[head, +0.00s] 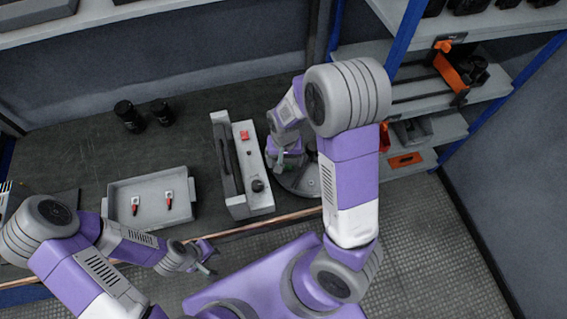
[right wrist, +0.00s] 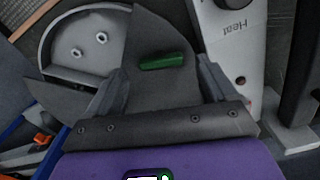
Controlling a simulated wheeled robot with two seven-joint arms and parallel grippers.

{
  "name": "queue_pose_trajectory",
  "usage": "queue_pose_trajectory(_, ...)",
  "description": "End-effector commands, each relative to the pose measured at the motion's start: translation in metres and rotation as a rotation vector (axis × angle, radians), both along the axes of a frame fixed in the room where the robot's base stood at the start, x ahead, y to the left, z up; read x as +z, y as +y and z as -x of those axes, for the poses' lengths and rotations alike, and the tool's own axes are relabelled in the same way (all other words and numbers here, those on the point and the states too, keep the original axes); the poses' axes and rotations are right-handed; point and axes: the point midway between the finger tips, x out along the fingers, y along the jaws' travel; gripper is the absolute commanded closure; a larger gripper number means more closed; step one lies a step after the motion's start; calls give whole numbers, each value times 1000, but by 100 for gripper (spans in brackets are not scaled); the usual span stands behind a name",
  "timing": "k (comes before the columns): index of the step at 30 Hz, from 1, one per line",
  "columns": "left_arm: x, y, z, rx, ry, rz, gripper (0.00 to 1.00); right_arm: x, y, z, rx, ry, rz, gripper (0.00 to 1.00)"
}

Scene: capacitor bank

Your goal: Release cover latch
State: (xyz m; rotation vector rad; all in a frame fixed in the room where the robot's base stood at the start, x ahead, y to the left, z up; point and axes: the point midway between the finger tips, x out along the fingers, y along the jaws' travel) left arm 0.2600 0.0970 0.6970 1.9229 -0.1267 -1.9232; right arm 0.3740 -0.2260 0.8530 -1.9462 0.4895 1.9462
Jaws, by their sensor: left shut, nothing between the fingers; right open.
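A round grey housing (right wrist: 85,45) with two bolt-like posts inside is partly covered by a dark grey cover (right wrist: 160,25) in the right wrist view. A green latch handle (right wrist: 162,61) lies on the cover. In the head view the housing (head: 303,180) stands on the bench, mostly hidden behind my right arm. My right gripper (right wrist: 160,76) is open, with its fingers on either side of the green handle; I cannot tell whether they touch it. In the head view my right gripper (head: 285,160) is over the housing. My left gripper (head: 207,262) is shut and empty near the bench's front edge.
A grey unit (head: 236,165) with a red button and black knob stands close left of the housing; its panel reading "Heat" shows in the wrist view (right wrist: 228,45). A tray (head: 150,184) holds two red-and-white tools. Two black cylinders (head: 128,116) stand behind. Shelves (head: 430,90) are at right.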

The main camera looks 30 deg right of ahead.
Motion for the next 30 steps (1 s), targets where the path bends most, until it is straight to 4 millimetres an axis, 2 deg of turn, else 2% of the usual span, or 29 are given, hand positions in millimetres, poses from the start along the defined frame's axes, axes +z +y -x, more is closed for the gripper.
queue_pose_trajectory(1, -4, 0, 0, 0, 0, 0, 100, -10, 0, 1, 0, 4, 0, 15)
queue_pose_trajectory(6, -8, 0, 0, 0, 0, 0, 100, -22, 0, 0, 0, 2, 0, 15)
queue_pose_trajectory(15, -8, 0, 0, 0, -1, 0, 100, -24, 0, 0, 1, 0, -1, 15)
queue_pose_trajectory(26, -8, 0, 0, 0, -1, 0, 100, -24, 0, 0, 1, 0, -1, 70)
queue_pose_trajectory(30, -6, 0, 0, 0, -1, 0, 100, -23, 0, 0, 31, 0, -1, 71)
